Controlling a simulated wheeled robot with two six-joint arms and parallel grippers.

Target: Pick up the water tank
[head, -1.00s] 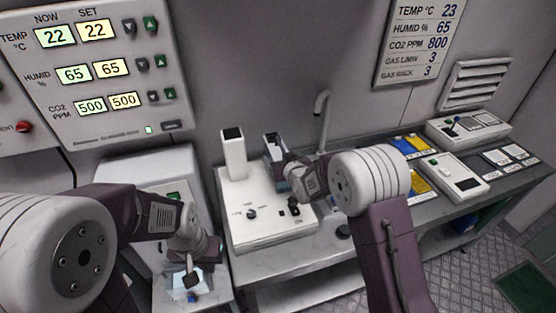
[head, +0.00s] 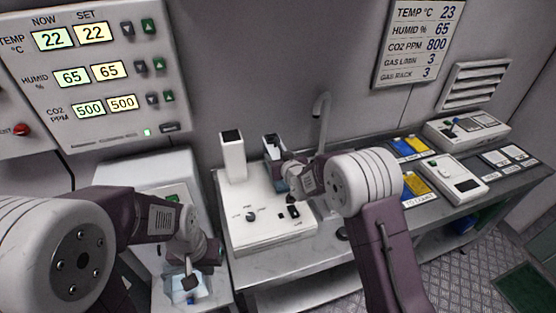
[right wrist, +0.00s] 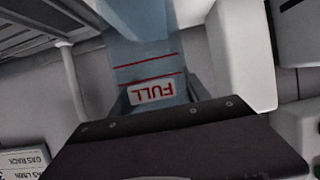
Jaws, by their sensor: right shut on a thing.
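The water tank is a pale blue see-through container (right wrist: 150,65) with red lines and an upside-down FULL label in the right wrist view. In the head view its open top (head: 272,148) shows above the back of a white machine (head: 262,232). My right gripper (head: 281,176) is at the tank and shut on it; its dark body hides the lower part in the wrist view. I cannot tell whether the tank touches the machine. My left gripper (head: 189,280) hangs low at the left, over a pale blue thing; its jaws are too small to read.
A white column (head: 232,157) stands on the machine left of the tank. A thin grey tap (head: 321,115) rises behind, to the right. The machine stands on a grey bench (head: 290,268). Blue and yellow cards and a white meter (head: 456,180) lie at the right.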

